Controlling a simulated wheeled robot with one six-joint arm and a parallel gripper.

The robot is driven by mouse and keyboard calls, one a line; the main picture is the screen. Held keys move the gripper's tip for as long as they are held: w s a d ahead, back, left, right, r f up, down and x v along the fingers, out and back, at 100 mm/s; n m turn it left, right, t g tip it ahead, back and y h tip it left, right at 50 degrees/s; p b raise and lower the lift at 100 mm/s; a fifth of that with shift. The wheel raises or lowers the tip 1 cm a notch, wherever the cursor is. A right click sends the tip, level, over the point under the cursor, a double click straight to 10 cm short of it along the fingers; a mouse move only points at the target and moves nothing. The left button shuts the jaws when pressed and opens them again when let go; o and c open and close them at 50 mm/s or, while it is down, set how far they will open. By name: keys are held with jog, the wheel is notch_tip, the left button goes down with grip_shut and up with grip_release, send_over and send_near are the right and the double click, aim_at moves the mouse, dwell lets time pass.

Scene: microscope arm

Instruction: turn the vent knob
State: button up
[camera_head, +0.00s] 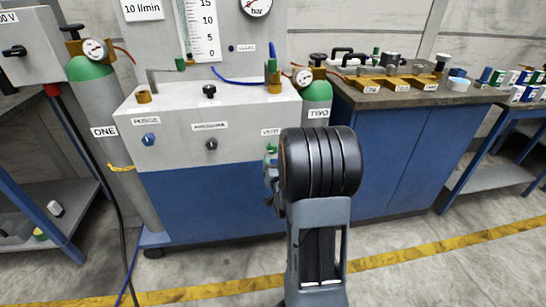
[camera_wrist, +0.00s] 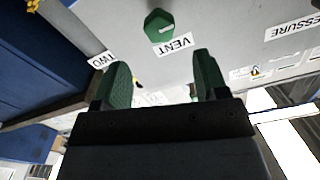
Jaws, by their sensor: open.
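The green vent knob (camera_wrist: 159,26) shows in the wrist view as a faceted knob with a pale mark, on a light grey panel beside its upside-down VENT label (camera_wrist: 174,46). In the head view a green bit of the knob (camera_head: 271,148) shows just left of my dark arm, below the VENT label (camera_head: 270,132). My gripper (camera_wrist: 161,60) is open, with one green finger on each side and nothing between them. The knob lies beyond the fingertips, roughly in line with the gap and apart from them. In the head view my arm hides most of the gripper.
The same panel carries a blue purge knob (camera_head: 148,139) and a dark pressure knob (camera_head: 211,144). Gas cylinder ONE (camera_head: 112,130) stands left, and cylinder TWO (camera_head: 317,96) stands behind my arm. A workbench (camera_head: 450,97) is at right. The floor in front is clear.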

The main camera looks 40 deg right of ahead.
aim_at(273, 150)
jog(key=x, duration=0.8)
jog(key=shift+w+d+b, duration=0.15)
jog(key=shift+w+b, duration=0.1)
jog(key=shift+b, duration=0.15)
jog(key=shift+c, duration=0.2)
jog(key=c, duration=0.9)
